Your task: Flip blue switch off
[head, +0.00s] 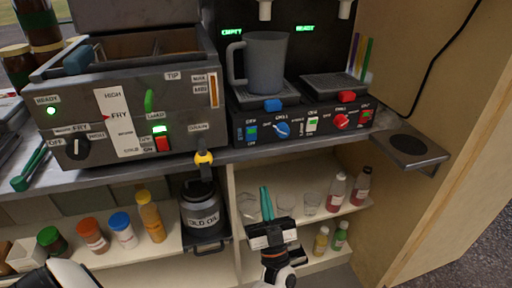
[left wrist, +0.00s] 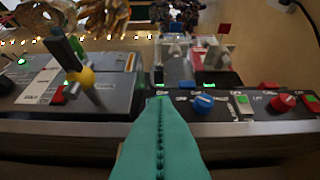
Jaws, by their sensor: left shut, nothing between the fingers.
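The blue switch (head: 251,133) is a small rocker at the left end of the black front panel (head: 298,127), under a small green light. A blue knob (head: 283,129) is just right of it; the knob also shows in the left wrist view (left wrist: 204,102). My left gripper (head: 266,190) has teal fingers, closed together with nothing between them. It is below and in front of the panel, apart from the switch. In the left wrist view the fingers (left wrist: 160,104) point at the panel's left end and hide the switch. My right gripper is not in view.
A red switch (head: 366,117) and red knob (head: 341,121) are on the same panel. A grey jug (head: 265,62) stands above it. Left is the fryer (head: 130,110) with a yellow-collared lever (head: 204,158). The counter edge (head: 300,146) juts above shelves with bottles and glasses.

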